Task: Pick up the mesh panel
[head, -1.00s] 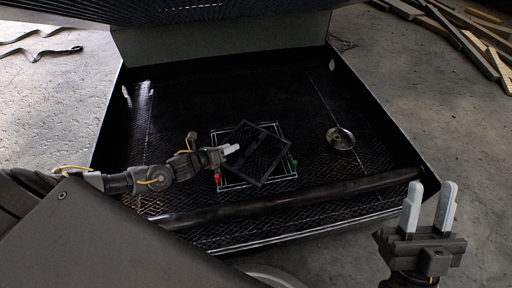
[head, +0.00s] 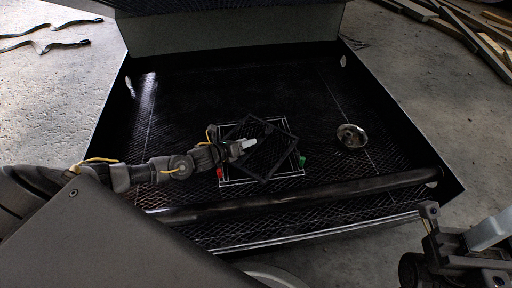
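The mesh panel (head: 281,160) is a black square frame with dark mesh. It lies turned at an angle over a white-outlined square on the black mesh floor of the enclosure (head: 180,100). My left gripper (head: 250,143) reaches in from the left, its pale fingertips over the panel's upper left part. The fingers show as one pale bar, so I cannot tell whether they grip the frame or only lie above it. My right gripper (head: 495,250) is at the lower right, outside the enclosure and partly cut off. Its pale fingers look apart, with nothing seen between them.
A round metal piece (head: 351,136) lies right of the panel. A red part (head: 220,173) and a green part (head: 301,162) sit at the outline's sides. A dark bar (head: 340,190) crosses the enclosure's front. Planks (head: 450,25) and straps (head: 50,45) lie outside.

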